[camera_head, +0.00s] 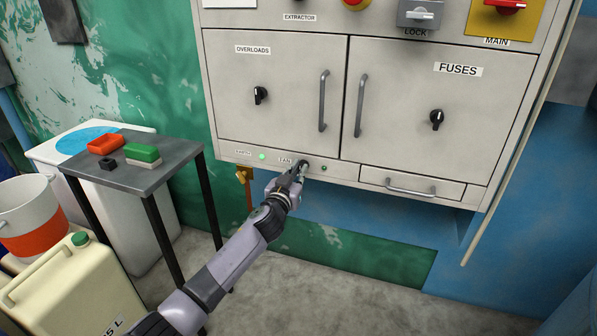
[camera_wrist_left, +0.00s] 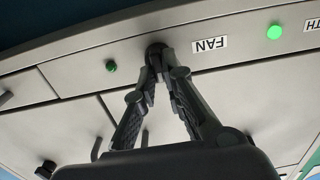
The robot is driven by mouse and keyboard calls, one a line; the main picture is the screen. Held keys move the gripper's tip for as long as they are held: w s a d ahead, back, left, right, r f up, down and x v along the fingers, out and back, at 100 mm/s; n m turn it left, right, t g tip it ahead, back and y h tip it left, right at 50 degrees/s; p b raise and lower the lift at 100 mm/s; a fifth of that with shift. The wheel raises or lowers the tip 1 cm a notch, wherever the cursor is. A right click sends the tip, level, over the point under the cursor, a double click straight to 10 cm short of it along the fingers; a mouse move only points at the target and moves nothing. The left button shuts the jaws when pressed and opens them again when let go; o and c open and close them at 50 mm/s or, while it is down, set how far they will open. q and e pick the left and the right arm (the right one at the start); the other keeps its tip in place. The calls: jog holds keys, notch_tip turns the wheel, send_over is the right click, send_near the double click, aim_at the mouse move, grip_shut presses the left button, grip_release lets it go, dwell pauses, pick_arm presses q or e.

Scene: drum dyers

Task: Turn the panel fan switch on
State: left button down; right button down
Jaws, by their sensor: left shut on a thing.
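The fan switch (camera_wrist_left: 155,48) is a small dark knob on the lower strip of the grey cabinet (camera_head: 290,60). The FAN label (camera_wrist_left: 209,45) is beside it, and a small dark green lamp (camera_wrist_left: 111,65) sits on its other side. My left gripper (camera_wrist_left: 158,76) is shut on the switch, its fingertips together over the knob. In the head view the left gripper (camera_head: 299,172) reaches up to the strip from below, partly covering the switch. The knob's exact angle is hidden by the fingers. My right gripper is in no view.
A bright green lamp (camera_head: 262,156) glows left of the FAN label. Two doors with handles are above, and a drawer (camera_head: 411,188) is to the right. A side table (camera_head: 125,171) with red and green items stands left, near a jerrycan (camera_head: 65,285) and a bucket (camera_head: 30,215).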

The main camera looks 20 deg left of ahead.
pick_arm(q)
jog(key=shift+m, duration=0.3)
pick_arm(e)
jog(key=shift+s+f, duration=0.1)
pick_arm(q)
jog(key=shift+d+f+m+p, duration=0.15)
jog(key=shift+m+p, duration=0.15)
jog(key=shift+m, duration=2.65)
jog(key=shift+d+f+m+p, duration=0.1)
jog(key=shift+f+m+p, duration=0.15)
jog(key=shift+m, duration=2.65)
jog(key=shift+d+f+m+p, duration=0.15)
jog(key=shift+m+p, duration=0.2)
jog(key=shift+m, duration=2.6)
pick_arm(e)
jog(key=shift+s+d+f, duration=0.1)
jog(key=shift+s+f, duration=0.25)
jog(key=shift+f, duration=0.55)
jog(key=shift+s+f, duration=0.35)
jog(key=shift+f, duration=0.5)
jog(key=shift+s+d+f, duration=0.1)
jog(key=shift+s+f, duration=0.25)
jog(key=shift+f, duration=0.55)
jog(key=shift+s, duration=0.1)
pick_arm(q)
jog(key=c, duration=1.7)
grip_release()
jog(key=shift+r, duration=0.1)
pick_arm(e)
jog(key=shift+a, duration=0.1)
